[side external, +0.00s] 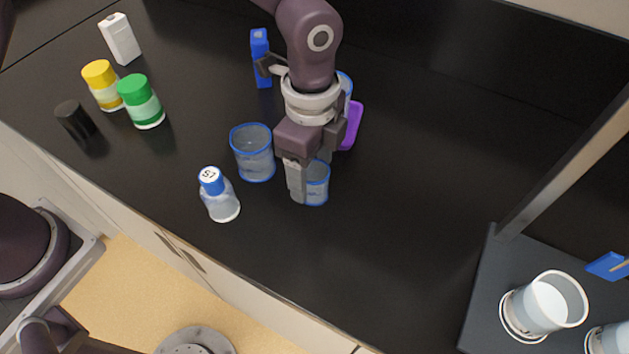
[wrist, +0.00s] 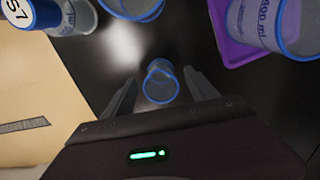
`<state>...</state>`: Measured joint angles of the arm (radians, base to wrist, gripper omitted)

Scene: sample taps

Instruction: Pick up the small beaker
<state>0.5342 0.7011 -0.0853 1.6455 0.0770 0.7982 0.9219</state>
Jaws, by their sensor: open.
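The small beaker (side external: 317,186) is clear with a blue rim and stands on the black bench in the side view. In the wrist view the small beaker (wrist: 161,82) shows between and just beyond my fingertips. My gripper (side external: 308,180) points down at the small beaker, and one finger partly covers it in the side view. My gripper (wrist: 160,90) is open in the wrist view, with a finger on each side of the beaker. I cannot tell whether either finger touches it.
A purple mat (side external: 352,126) bearing another beaker (wrist: 270,25) is behind. Yellow (side external: 102,86) and green-capped (side external: 141,101) jars stand farther left. The bench right of my gripper is clear.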

